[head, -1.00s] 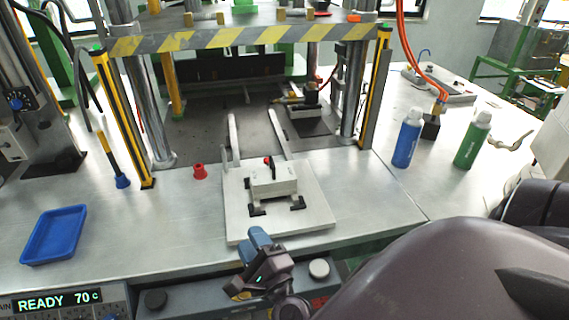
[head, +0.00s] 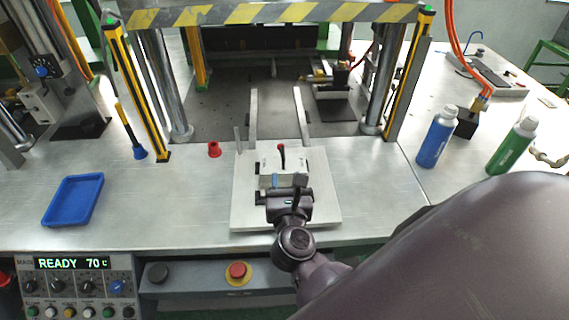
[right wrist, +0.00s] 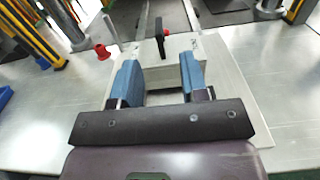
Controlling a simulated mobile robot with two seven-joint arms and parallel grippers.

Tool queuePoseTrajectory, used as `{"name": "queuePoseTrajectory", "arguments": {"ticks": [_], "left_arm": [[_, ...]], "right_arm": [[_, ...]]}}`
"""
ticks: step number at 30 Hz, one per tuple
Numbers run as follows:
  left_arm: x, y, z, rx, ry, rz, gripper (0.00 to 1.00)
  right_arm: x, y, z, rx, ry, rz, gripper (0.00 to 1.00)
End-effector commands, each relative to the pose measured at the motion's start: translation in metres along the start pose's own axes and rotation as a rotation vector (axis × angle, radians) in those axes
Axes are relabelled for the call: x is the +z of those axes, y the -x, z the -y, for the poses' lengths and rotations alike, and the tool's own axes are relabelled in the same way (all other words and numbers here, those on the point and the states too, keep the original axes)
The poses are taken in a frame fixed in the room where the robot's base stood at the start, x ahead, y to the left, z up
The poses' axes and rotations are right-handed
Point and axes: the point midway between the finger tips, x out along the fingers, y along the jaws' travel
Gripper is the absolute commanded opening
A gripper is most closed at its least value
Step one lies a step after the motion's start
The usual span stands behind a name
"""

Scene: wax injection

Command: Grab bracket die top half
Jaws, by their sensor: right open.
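The bracket die, a pale grey block with a black-and-red handle on top (head: 283,165), sits on a light square plate (head: 322,200) at the front of the table. Which part is its top half is hard to make out. My right gripper (head: 287,184) is just in front of the die and hides its near side. In the right wrist view the gripper (right wrist: 163,75) is open, its two blue fingers apart, with the die (right wrist: 182,45) just ahead of the fingertips. Nothing is visibly held. My left gripper is not in view.
Two rails (head: 303,115) run back from the plate under the press with its striped beam (head: 270,13). A blue tray (head: 73,200) lies left; a red cup (head: 214,149) is near the plate. Blue (head: 436,137) and green (head: 511,146) bottles stand right. A control panel (head: 80,288) is at front left.

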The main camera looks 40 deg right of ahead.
Motion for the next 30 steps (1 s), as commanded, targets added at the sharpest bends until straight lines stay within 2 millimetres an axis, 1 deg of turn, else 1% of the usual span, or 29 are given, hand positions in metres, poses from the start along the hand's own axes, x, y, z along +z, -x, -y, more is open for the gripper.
{"name": "queuePoseTrajectory", "arguments": {"ticks": [1,3,11,18,21,24,30], "left_arm": [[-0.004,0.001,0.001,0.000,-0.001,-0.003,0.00],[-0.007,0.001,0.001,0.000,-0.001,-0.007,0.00],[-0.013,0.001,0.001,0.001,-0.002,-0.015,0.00],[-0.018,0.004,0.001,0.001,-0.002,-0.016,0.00],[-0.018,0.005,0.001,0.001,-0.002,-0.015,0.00],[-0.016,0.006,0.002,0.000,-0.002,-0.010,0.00],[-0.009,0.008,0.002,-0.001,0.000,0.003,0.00]], "right_arm": [[0.002,-0.007,-0.001,0.002,0.002,0.003,0.40],[0.001,-0.015,-0.001,0.002,0.003,0.002,0.40],[0.000,-0.031,-0.001,0.002,0.004,0.003,0.40],[-0.002,-0.063,-0.003,0.002,0.005,0.003,0.40],[-0.002,-0.071,-0.003,0.002,0.004,0.002,0.40],[-0.003,-0.075,-0.002,0.001,0.003,0.001,0.40],[-0.003,-0.075,-0.002,0.001,0.003,0.001,0.40]]}}
